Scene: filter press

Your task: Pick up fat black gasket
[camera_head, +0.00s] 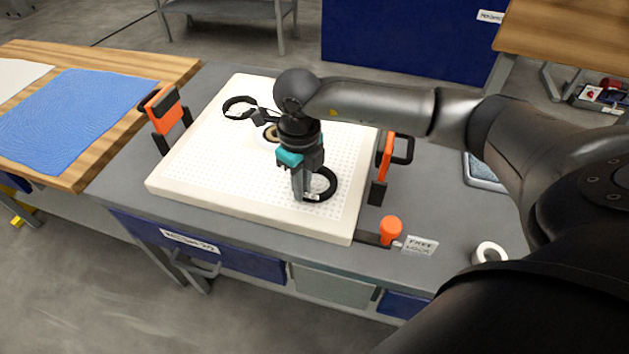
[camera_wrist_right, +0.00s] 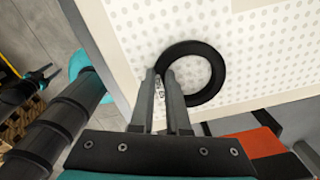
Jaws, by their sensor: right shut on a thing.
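A black ring gasket (camera_head: 325,184) lies over the front right of the white perforated plate (camera_head: 215,170); in the right wrist view the gasket (camera_wrist_right: 218,68) shows as a thick ring. My right gripper (camera_head: 305,196) points down and is shut on the gasket's rim; in the right wrist view its fingers (camera_wrist_right: 164,78) meet at the ring's left side. I cannot tell if the ring is clear of the plate. Another black ring (camera_head: 238,101) lies near the plate's back left. At the left of the right wrist view, part of my left gripper (camera_wrist_right: 50,74) shows, teal and black, away from the plate.
Orange and black handles stand at the plate's left (camera_head: 164,102) and right (camera_head: 388,158). A blue cloth (camera_head: 75,115) lies on the wooden table at left.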

